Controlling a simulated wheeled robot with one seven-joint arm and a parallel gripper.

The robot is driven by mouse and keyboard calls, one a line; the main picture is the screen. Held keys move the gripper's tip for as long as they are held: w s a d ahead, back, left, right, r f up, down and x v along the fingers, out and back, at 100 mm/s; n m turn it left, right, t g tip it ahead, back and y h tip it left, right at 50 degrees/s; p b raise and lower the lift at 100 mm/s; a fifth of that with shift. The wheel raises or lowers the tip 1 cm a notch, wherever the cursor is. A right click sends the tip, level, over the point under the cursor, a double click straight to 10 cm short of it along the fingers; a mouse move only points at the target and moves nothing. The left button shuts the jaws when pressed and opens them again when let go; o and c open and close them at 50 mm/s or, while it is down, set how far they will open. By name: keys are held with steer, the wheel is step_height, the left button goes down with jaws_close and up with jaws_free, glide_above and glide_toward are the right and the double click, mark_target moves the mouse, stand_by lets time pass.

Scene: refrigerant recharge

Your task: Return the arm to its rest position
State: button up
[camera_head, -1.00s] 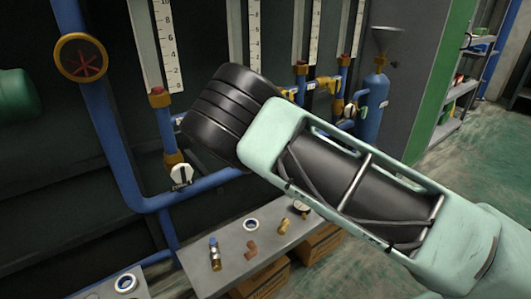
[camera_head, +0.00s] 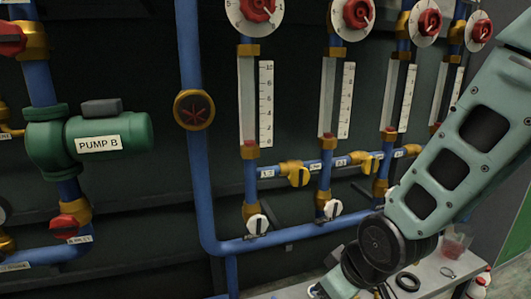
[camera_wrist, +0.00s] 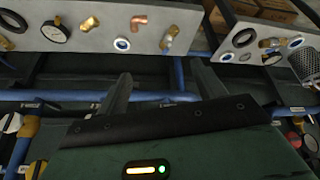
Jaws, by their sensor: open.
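My gripper (camera_wrist: 164,84) shows in the wrist view. Its two fingers stand apart with nothing between them, so it is open and empty. Beyond the fingers lie blue pipes and a grey shelf (camera_wrist: 65,48) with small fittings. In the head view my arm (camera_head: 440,180) comes in from the right and bends at a dark round joint low on the right. My gripper's fingers cannot be seen in the head view.
A wall of blue pipes (camera_head: 190,150) carries gauge tubes, red knobs (camera_head: 257,8) and yellow valves (camera_head: 299,175). Green Pump B (camera_head: 110,133) is at the left. A grey bench (camera_head: 430,280) with fittings and a red-capped bottle (camera_head: 479,286) lies at the lower right, close to my arm.

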steer(key=s+d+r+g+h+p, duration=0.1)
steer(key=s+r+g, duration=0.1)
steer(key=s+r, duration=0.45)
steer(key=s+d+r+g+h+p, duration=0.1)
steer(key=s+r+g, duration=0.15)
steer(key=s, duration=0.75)
step_height(320, 180, up, 24)
steer(key=p, duration=2.4)
steer(key=shift+w+r, duration=0.25)
steer(key=shift+w, duration=0.05)
